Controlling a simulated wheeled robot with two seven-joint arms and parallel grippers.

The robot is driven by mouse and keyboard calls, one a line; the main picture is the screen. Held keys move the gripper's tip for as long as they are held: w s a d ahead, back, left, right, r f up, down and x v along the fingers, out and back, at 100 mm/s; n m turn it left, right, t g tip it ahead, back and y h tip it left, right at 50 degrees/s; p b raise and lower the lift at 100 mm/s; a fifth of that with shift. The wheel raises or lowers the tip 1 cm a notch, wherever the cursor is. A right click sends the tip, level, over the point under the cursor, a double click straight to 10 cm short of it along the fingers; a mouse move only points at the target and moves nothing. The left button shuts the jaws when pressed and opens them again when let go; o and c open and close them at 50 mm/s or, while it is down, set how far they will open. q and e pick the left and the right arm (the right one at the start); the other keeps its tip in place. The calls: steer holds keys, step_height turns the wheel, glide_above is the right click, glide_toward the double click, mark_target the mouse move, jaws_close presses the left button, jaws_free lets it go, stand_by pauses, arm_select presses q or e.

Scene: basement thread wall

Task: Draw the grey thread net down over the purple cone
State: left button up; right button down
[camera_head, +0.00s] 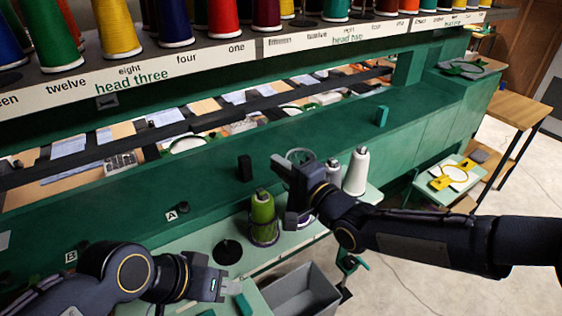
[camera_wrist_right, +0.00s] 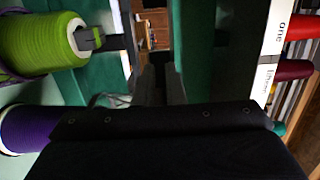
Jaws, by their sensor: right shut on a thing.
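The purple cone (camera_wrist_right: 28,130) shows at the left edge of the right wrist view, partly cut off. In the head view my right gripper hides most of it. My right gripper (camera_head: 283,168) is above the bench, right of the green cone, with its fingers close together. A grey loop (camera_head: 299,156), which looks like the grey thread net, shows at its fingertips, apart from the cone below; its lower part is hidden. The right fingers also show in the wrist view (camera_wrist_right: 160,82). My left gripper (camera_head: 222,285) is low at the bench front; its finger opening is unclear.
A green cone (camera_head: 262,212) with purple netting around its base stands close left of my right gripper. White cones (camera_head: 357,172) stand to its right. A black block (camera_head: 245,168) stands on the green ledge. A grey bin (camera_head: 305,292) is below the bench edge.

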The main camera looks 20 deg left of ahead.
step_height(320, 180, down, 11)
steer(key=b, duration=0.8)
steer(key=shift+b, duration=0.4)
stand_by(0.3)
steer(key=shift+f+b, duration=0.15)
steer(key=shift+b, duration=0.25)
steer(key=shift+f, duration=0.25)
steer(key=c, duration=1.4)
jaws_free()
steer(key=shift+c, duration=0.2)
steer(key=shift+d, duration=0.1)
